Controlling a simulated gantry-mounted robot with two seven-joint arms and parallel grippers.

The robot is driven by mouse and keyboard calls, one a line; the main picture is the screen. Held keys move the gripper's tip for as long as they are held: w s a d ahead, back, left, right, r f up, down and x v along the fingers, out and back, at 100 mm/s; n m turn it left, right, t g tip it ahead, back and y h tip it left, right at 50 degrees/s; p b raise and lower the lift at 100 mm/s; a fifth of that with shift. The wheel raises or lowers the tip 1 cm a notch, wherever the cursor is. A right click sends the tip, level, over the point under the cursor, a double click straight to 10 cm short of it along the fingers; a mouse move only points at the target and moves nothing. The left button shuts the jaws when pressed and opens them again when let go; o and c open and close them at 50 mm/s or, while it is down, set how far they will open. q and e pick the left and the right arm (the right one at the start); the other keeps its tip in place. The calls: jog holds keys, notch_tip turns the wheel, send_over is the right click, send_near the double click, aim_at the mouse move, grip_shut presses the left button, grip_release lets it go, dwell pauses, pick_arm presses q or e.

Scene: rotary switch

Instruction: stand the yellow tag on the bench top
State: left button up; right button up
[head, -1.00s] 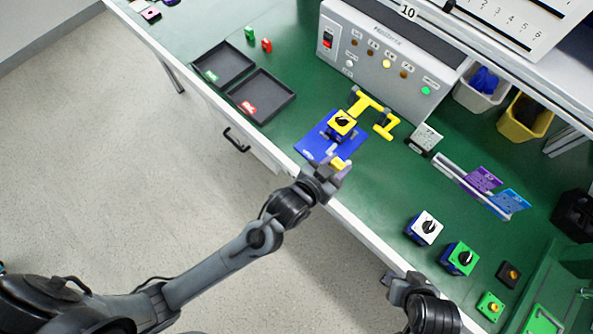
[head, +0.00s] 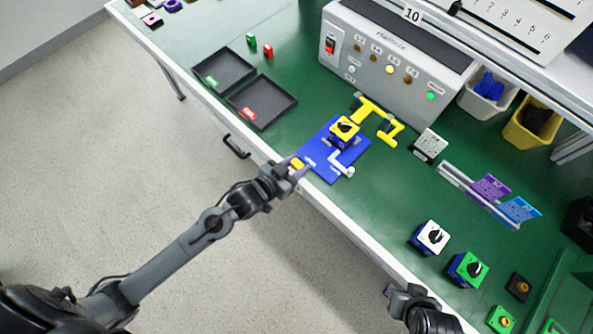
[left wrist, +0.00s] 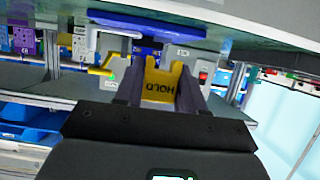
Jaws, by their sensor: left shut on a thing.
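The yellow tag (left wrist: 160,84), lettered HOLD, is pinched between the two fingers of my left gripper (left wrist: 158,90) in the left wrist view. The lettering is upside down there. In the head view the tag (head: 298,163) is a small yellow patch at the tips of my left gripper (head: 293,170), beside the left corner of the blue plate and near the bench's front edge. The green bench top (head: 378,208) lies beyond. My right gripper (head: 398,293) is at the lower right by the front edge; its jaws are too unclear to judge.
The blue plate (head: 318,172) carries a yellow-topped rotary switch (head: 343,130) and a light-coloured lever (head: 343,169). Two black trays (head: 262,120) stand to the left. A yellow clamp (head: 372,110) is behind. White (head: 431,237) and green (head: 468,269) switches stand right. Bench between is clear.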

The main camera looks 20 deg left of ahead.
pick_arm(q)
notch_tip(320, 180, down, 3)
jog(key=shift+f+b, duration=0.1)
jog(key=shift+b, duration=0.4)
jog(key=shift+f, duration=0.35)
jog(key=shift+f, duration=0.15)
jog(key=o, duration=1)
